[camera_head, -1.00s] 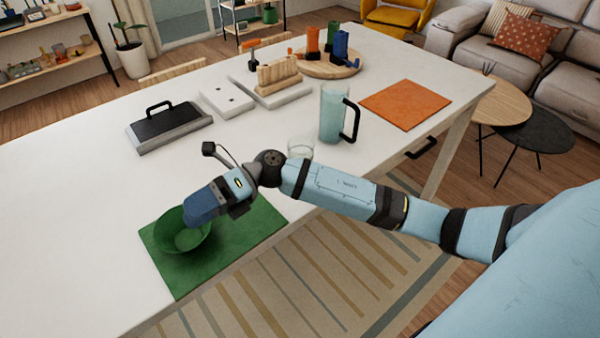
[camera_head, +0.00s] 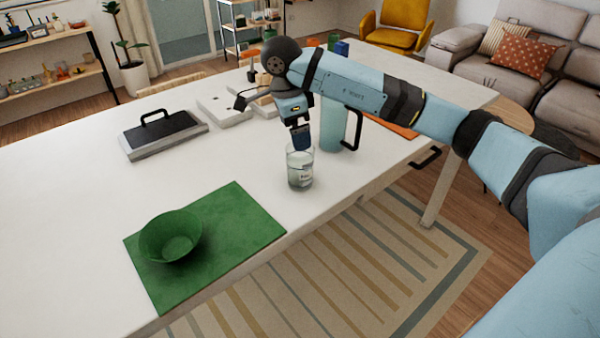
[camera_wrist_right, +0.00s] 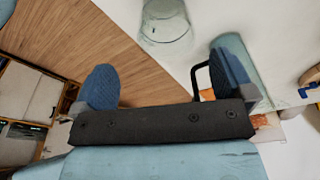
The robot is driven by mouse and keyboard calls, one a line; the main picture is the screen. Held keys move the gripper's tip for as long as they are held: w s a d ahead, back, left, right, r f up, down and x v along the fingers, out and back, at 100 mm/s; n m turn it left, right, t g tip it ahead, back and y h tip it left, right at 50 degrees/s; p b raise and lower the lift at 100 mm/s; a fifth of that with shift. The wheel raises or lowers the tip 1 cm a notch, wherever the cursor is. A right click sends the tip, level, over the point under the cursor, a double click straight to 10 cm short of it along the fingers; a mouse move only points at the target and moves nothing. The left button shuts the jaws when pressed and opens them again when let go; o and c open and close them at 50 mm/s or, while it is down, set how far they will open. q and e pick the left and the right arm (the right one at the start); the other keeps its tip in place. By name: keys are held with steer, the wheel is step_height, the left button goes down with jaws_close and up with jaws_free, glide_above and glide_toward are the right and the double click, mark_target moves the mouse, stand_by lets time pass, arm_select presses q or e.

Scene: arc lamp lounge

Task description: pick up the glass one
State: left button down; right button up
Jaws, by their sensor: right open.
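A clear drinking glass (camera_head: 300,172) stands upright on the white table near its front edge. It also shows at the top of the right wrist view (camera_wrist_right: 166,24). My right gripper (camera_head: 301,140) is just above and behind the glass in the head view, its fingers pointing down. In the right wrist view its two blue fingers (camera_wrist_right: 160,78) are spread apart with nothing between them; the glass lies beyond them. My left gripper is not in view.
A green bowl (camera_head: 172,238) sits on a green mat (camera_head: 240,215) at the front left. A black-topped tray with a handle (camera_head: 162,133) and a white block (camera_head: 222,111) stand farther back. An orange mat (camera_head: 395,127) is mostly hidden by my arm. The table's left side is clear.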

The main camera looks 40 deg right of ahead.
mark_target(301, 155)
steer(key=f, duration=0.3)
steer(key=d+f, duration=0.1)
steer(key=f, duration=0.2)
steer(key=d+f, duration=0.1)
steer(key=f, duration=0.1)
steer(key=shift+f, duration=0.4)
steer(key=shift+w, duration=0.1)
steer(key=shift+c, duration=0.5)
steer(key=c, duration=1)
